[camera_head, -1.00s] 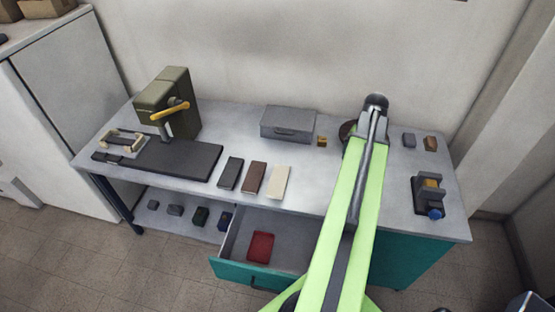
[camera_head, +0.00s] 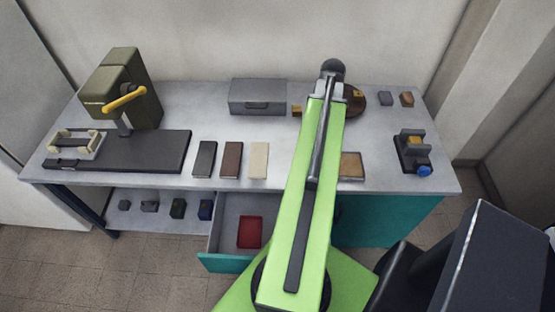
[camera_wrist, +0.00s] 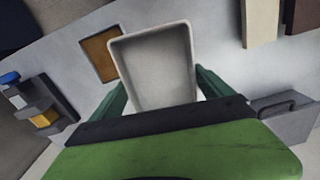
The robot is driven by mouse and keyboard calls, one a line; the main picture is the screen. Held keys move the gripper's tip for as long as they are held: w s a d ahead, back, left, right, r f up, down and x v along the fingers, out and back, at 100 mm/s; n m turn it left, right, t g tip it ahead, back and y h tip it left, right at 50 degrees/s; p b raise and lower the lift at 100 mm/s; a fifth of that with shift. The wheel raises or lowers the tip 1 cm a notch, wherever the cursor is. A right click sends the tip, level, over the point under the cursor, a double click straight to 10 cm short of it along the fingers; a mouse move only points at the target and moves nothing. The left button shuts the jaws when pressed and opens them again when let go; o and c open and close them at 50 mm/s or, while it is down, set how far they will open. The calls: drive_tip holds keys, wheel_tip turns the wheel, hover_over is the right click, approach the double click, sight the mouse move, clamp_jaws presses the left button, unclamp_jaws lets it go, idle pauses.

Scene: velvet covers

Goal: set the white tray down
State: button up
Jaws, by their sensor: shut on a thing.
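The white tray (camera_wrist: 155,68) is a shallow, open, empty rectangular tray in the wrist view. My gripper (camera_wrist: 162,90) is shut on it, with one green finger on each side of its near end. Its far end points away from my gripper, over the grey tabletop (camera_wrist: 222,50). How high it is above the table I cannot tell. In the head view my arm hides both the tray and the fingers.
A brown framed mat (camera_head: 352,166) lies right of my arm; in the wrist view it (camera_wrist: 101,54) shows just left of the tray. A clamp-like device (camera_head: 412,152) stands farther right. Several blocks (camera_head: 231,160) lie left of my arm. A drawer (camera_head: 236,226) stands open below.

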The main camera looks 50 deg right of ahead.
drive_tip(key=shift+n, duration=0.5)
drive_tip(key=s+f+b, duration=0.1)
drive_tip(key=s, duration=0.1)
drive_tip(key=s+f, duration=0.2)
drive_tip(key=shift+s+d+f+b, duration=0.1)
drive_tip(key=shift+d+f+b, duration=0.05)
drive_tip(key=shift+f+b, duration=0.15)
drive_tip(key=shift+s+r, duration=0.15)
drive_tip(key=w+a+f+b, duration=0.1)
drive_tip(key=w+f+b, duration=0.1)
drive_tip(key=w, duration=0.1)
drive_tip(key=w+f+b, duration=0.2)
drive_tip(key=w, duration=0.2)
drive_tip(key=w+a+f+b, duration=0.1)
drive_tip(key=w+f+b, duration=0.1)
drive_tip(key=w+f, duration=0.1)
drive_tip(key=shift+w+a+b, duration=0.35)
drive_tip(key=shift+w+b, duration=0.05)
drive_tip(key=shift+w, duration=0.05)
drive_tip(key=shift+w+a, duration=0.1)
drive_tip(key=shift+w, duration=0.15)
wheel_tip(320, 180, down, 4)
drive_tip(key=b, duration=0.4)
drive_tip(key=shift+f, duration=0.15)
drive_tip(key=shift+r, duration=0.25)
drive_tip(key=shift+f, duration=0.15)
drive_tip(key=o, duration=1.1)
